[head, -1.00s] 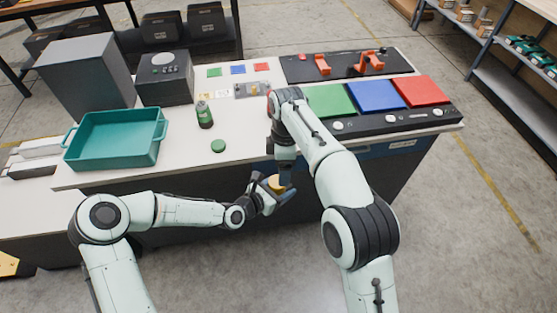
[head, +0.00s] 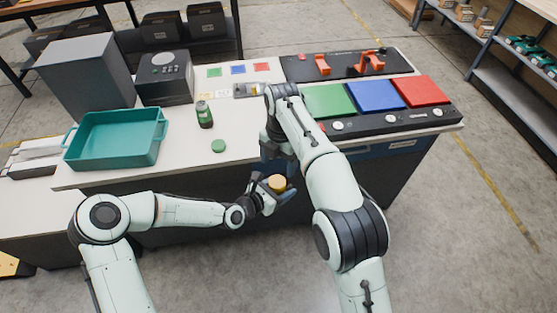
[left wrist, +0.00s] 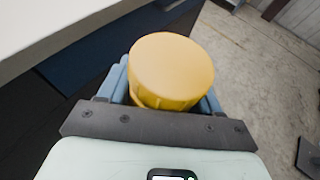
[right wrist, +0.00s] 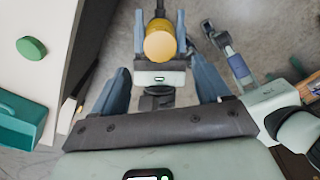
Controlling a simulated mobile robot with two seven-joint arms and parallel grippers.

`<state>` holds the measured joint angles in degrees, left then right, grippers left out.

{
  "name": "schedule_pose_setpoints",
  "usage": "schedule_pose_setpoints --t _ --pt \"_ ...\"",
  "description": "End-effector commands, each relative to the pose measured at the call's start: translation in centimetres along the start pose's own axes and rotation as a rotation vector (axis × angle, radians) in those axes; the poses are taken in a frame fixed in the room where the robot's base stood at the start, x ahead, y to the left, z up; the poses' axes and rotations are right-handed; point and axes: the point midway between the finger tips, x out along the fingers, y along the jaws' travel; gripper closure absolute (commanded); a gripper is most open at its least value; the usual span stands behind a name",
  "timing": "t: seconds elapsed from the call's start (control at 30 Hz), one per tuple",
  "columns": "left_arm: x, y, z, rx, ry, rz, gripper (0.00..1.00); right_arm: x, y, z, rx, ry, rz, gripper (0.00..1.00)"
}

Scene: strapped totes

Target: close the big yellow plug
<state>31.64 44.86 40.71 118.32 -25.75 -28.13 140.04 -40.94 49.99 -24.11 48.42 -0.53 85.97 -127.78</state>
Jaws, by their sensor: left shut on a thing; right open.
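The big yellow plug (head: 277,183) is a round yellow piece with a flat top and a ridged side. My left gripper (head: 272,195) is shut on it, in front of the table's front edge. In the left wrist view the plug (left wrist: 172,70) sits between the blue fingers, which hide its lower part. My right gripper (head: 279,158) is open and empty, above the plug and apart from it. In the right wrist view the plug (right wrist: 160,45) lies ahead, between my right fingers. I cannot tell what is beneath its yellow top.
A green can (head: 204,115) stands on the white table, with a green round lid (head: 218,146) lying near it. A teal tote (head: 115,165) is at left. Green, blue (head: 376,96) and red pads lie at right. Open floor lies in front of the table.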

Motion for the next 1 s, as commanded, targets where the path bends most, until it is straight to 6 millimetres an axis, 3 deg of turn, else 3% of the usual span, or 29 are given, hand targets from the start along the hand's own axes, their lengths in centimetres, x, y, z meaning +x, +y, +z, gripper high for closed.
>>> schedule_pose_setpoints --t 0.6,0.97,1.0 --pt "0.0 0.0 0.1 0.001 -0.002 0.0 1.0 7.4 0.0 0.0 0.0 0.001 -0.001 0.24" --pt "0.0 0.0 0.1 0.001 -0.002 0.0 1.0 8.0 0.0 0.0 0.001 0.0 0.0 0.24" --pt "0.0 0.0 0.1 0.001 -0.002 0.0 1.0 8.0 0.0 0.0 0.001 0.0 0.0 0.27"
